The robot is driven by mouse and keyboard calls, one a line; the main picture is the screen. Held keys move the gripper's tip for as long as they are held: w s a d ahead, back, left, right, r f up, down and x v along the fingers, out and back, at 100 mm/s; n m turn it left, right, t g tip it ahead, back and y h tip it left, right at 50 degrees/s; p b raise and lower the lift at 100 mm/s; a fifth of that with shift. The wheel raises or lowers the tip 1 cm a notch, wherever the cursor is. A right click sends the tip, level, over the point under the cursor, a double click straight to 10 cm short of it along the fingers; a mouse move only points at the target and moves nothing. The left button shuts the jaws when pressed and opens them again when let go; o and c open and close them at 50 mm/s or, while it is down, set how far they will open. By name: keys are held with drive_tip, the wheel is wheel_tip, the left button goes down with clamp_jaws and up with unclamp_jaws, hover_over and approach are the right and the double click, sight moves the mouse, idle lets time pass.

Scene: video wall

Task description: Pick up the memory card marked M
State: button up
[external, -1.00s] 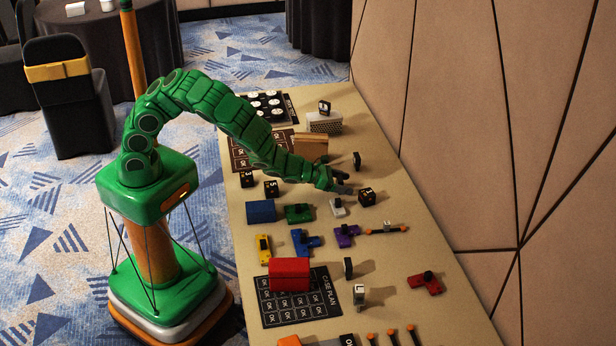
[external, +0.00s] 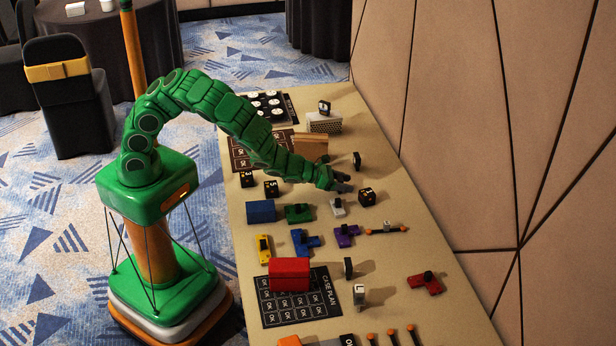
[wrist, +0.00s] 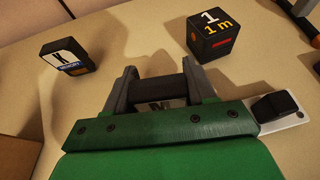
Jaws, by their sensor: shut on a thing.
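Most of the card's face is hidden by the gripper body. In the external view my gripper (external: 343,187) is low over the table beside the black "1" cube; the held card is too small to make out there. Whether the card touches the table, I cannot tell.
Another memory card (wrist: 68,57) stands ahead left, its letter unclear. A black cube marked 1 (wrist: 213,38) is ahead right. A white piece with a black knob (wrist: 282,112) lies close at right. A brown block (external: 310,144) stands behind. Bare table (external: 395,200) lies toward the wall.

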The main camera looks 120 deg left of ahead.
wheel_tip(320, 180, up, 10)
idle(0.7)
